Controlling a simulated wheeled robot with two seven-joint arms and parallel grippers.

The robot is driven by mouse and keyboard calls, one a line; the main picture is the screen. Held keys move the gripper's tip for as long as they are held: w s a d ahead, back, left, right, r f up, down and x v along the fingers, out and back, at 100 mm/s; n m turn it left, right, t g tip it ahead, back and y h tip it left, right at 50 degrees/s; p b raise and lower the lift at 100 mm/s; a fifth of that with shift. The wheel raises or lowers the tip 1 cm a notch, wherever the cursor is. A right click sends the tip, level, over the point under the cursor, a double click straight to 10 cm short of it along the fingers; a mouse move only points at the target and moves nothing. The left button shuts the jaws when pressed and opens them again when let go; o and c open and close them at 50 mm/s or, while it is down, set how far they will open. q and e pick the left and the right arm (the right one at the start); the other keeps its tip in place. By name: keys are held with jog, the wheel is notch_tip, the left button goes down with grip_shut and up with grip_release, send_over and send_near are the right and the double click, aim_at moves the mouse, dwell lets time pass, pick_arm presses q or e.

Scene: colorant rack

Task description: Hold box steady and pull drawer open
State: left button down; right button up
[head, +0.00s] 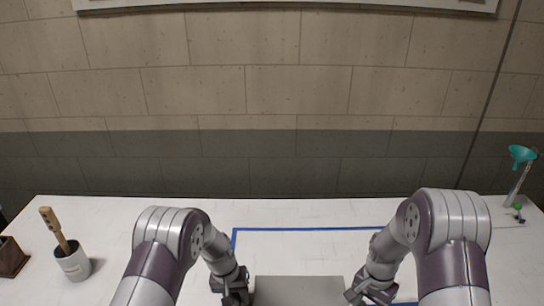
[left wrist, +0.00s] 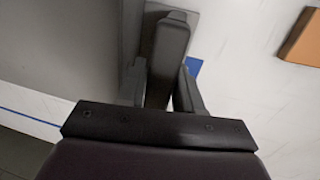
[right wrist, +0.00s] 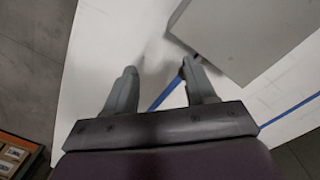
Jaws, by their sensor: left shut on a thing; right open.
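The grey box (head: 298,290) stands at the bottom middle of the head view, cut off by the frame edge. My left gripper (head: 236,296) is at its left side. In the left wrist view its fingers are shut on a dark upright bar (left wrist: 166,60) that looks like a handle, with the box's grey side (left wrist: 60,50) to the left. My right gripper (head: 358,297) is at the box's right side. In the right wrist view it is open and empty, with one fingertip close to the box corner (right wrist: 235,35); contact cannot be told. The drawer's opening is hidden.
Blue tape (head: 310,229) marks an area on the white table (head: 130,215). A white cup (head: 73,264) with a wooden tool and a brown container (head: 11,258) stand at the left. A teal funnel stand (head: 521,156) is at the far right. The table behind the box is clear.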

aim_at(363, 304)
jog(key=w+m, duration=0.2)
jog(key=w+d+m, duration=0.1)
jog(key=w+m, duration=0.1)
jog(key=m, duration=0.1)
jog(key=w+m, duration=0.2)
jog(key=shift+d+f+m+t, duration=0.15)
jog(key=shift+d+m+t, duration=0.15)
jog(key=shift+m, duration=0.1)
jog(key=shift+s+a+m, duration=0.1)
jog(key=shift+s+m, duration=0.05)
jog(key=shift+m, duration=0.25)
jog(key=shift+f, duration=0.2)
notch_tip(363, 304, down, 10)
jog(key=shift+r, duration=0.15)
grip_shut()
